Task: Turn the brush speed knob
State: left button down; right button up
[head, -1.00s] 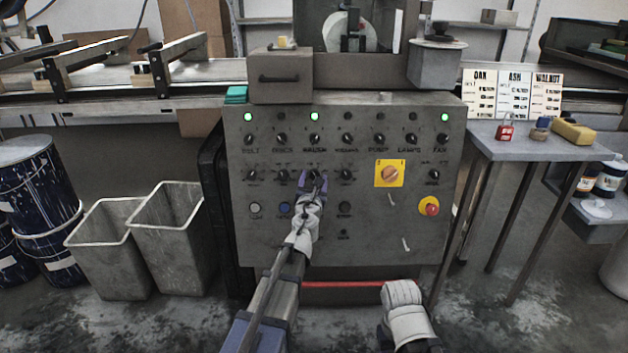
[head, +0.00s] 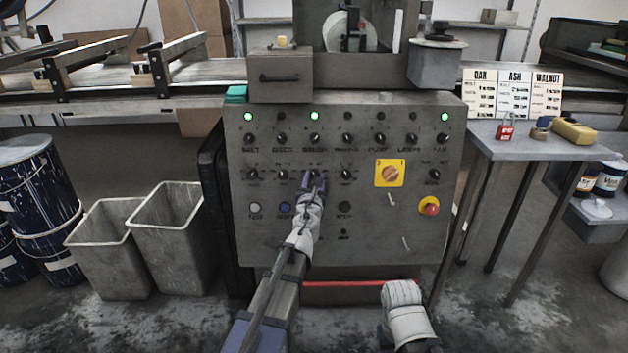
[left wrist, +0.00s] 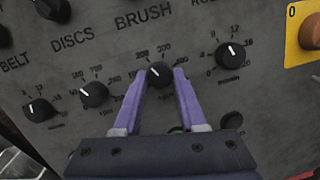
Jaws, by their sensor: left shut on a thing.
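The brush speed knob (left wrist: 159,75) is a round black knob with a white pointer line. It sits below the BRUSH label in the left wrist view, inside a printed scale. My left gripper (left wrist: 163,73) has its two purple fingers on either side of this knob, shut on it. In the head view my left gripper (head: 313,178) is at the second row of knobs on the grey panel (head: 290,240), and its fingers partly hide the knob. My right gripper (head: 403,294) is low in front of the panel, and its fingers cannot be made out.
Neighbouring knobs sit close by: the discs knob (left wrist: 94,94) to the left and another knob (left wrist: 230,54) to the right. A yellow-plated rotary switch (head: 389,173) and a red stop button (head: 430,207) are farther right. Grey bins (head: 170,235) stand left, a small table (head: 530,146) right.

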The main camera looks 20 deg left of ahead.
pick_arm(q)
jog(key=shift+w+d+r+n+g+y+p, duration=0.1)
jog(key=shift+n+g+y+p, duration=0.5)
jog(key=shift+n, duration=3.1)
jog(key=shift+d+n+g+y+p, duration=0.2)
jog(key=shift+n+y, duration=0.6)
jog(key=shift+n, duration=2.9)
jog(key=shift+w+r+n+g+y+p, duration=0.1)
jog(key=shift+n+g+y+p, duration=0.5)
jog(key=shift+n, duration=3.1)
jog(key=shift+f, duration=0.1)
jog(key=shift+c, duration=2.4)
grip_release()
jog(key=shift+s, duration=0.1)
